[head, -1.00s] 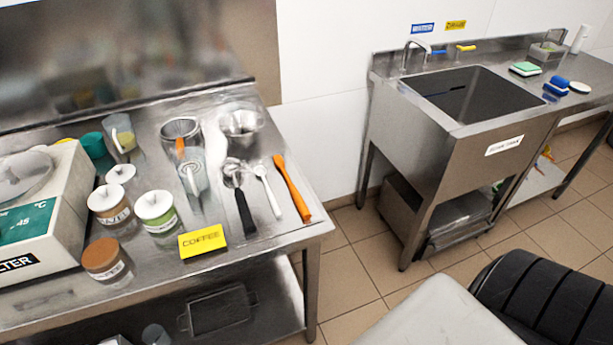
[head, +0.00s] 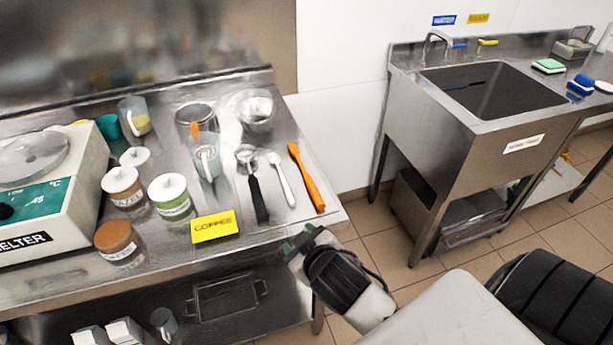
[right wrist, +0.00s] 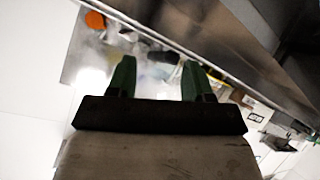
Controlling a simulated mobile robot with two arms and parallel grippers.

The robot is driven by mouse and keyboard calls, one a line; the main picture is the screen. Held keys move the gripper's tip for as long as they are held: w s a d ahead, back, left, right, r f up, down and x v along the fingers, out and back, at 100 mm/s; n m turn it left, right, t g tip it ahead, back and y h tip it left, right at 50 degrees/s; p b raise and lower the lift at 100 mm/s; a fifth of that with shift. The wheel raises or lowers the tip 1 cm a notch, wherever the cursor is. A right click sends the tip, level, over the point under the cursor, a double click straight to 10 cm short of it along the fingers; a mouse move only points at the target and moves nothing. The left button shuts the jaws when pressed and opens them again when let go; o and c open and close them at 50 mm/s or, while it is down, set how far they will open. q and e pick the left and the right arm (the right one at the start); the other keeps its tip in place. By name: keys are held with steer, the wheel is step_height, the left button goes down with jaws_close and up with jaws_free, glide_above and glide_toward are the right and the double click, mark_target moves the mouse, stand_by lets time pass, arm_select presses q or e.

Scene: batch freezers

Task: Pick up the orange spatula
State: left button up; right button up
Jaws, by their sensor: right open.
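The orange spatula (head: 307,180) lies flat near the right end of the steel table (head: 240,262), to the right of a white spoon (head: 282,181) and a black-handled scoop (head: 257,190). My right gripper (head: 300,239) is just in front of the table's front edge, below the spatula in the picture and apart from it. In the right wrist view its green fingers (right wrist: 158,80) are spread with nothing between them. An orange patch shows at the top left there; I cannot tell whether it is the spatula. My left gripper is not in view.
A yellow coffee sign (head: 214,227), labelled jars (head: 170,196), a glass jug (head: 207,158) and metal bowls (head: 255,112) stand left of the spatula. A melter (head: 50,190) fills the table's left end. A sink unit (head: 470,130) stands to the right, across a floor gap.

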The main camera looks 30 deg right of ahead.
steer(key=w+a+r+n+t+y, duration=0.4)
steer(key=w+r+n+y, duration=0.15)
steer(key=r+n, duration=0.2)
steer(key=w+a+r+n+t+y, duration=0.35)
steer(key=a+r+n+y, duration=0.2)
steer(key=r, duration=0.25)
steer(key=n+g+h, duration=1)
steer(key=n+g, duration=0.7)
steer(key=g, duration=0.3)
glide_above(311, 183)
step_height(311, 183, down, 6)
steer(key=shift+t, duration=0.25)
steer(key=f, duration=0.3)
steer(key=d+f+p, duration=0.1)
steer(key=f, duration=0.1)
steer(key=shift+s, duration=0.15)
steer(key=f, duration=0.2)
steer(key=a+f+p, duration=0.1)
steer(key=f, duration=0.1)
steer(key=shift+f+p, duration=0.3)
steer(key=shift+f, duration=0.55)
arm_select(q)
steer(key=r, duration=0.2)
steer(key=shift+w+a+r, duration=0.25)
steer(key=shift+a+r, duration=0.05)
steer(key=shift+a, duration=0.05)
arm_select(e)
jaws_close()
